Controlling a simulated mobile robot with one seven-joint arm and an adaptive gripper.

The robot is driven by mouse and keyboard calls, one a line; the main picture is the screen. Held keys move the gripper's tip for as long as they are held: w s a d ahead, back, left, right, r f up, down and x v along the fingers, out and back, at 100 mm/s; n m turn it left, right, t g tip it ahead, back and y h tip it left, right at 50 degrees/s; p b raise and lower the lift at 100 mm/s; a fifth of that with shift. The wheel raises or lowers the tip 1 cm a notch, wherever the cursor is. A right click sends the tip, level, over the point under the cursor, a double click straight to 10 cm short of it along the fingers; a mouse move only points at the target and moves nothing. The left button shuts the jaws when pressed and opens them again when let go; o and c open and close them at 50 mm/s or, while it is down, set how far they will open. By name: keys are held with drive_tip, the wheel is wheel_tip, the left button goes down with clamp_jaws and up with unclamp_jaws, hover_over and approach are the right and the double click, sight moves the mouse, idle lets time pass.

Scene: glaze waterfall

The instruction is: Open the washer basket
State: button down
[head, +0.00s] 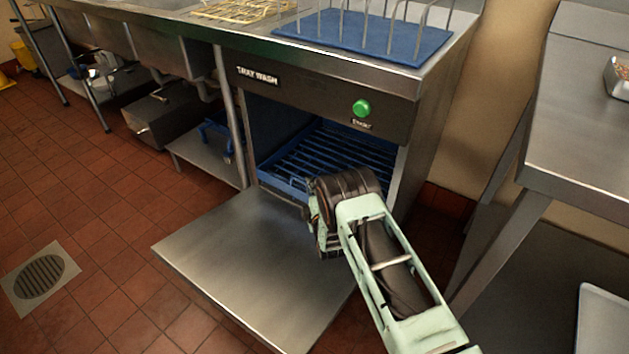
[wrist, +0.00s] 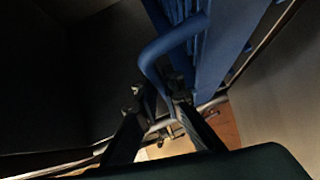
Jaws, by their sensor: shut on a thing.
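The blue washer basket (head: 335,150) with slatted bars sits inside the open tray washer (head: 300,92), near the opening. In the wrist view, its blue handle (wrist: 168,44) is a bent bar that comes down between the two dark fingers of my gripper (wrist: 158,98). My gripper is shut on this handle. The basket's blue side (wrist: 218,50) rises to the right of the handle. In the head view my wrist hides the fingers and the front right part of the basket.
The washer's metal door (head: 250,265) is folded down flat in front of the opening. A steel table (head: 580,140) stands to the right. A lower shelf (head: 205,155) and a post are at the left. The tiled floor (head: 110,240) is clear left of the door.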

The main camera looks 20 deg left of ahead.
drive_tip(key=s+a, duration=0.4)
drive_tip(key=s, duration=0.7)
drive_tip(key=s+a+p, duration=0.1)
drive_tip(key=s+a, duration=0.3)
drive_tip(key=s, duration=0.7)
drive_tip(key=s+a+p, duration=0.1)
drive_tip(key=s+a, duration=0.2)
drive_tip(key=s, duration=0.9)
drive_tip(key=shift+s+a, duration=0.1)
drive_tip(key=shift+a, duration=0.3)
drive_tip(key=c, duration=2.1)
unclamp_jaws()
drive_tip(key=v, duration=1.2)
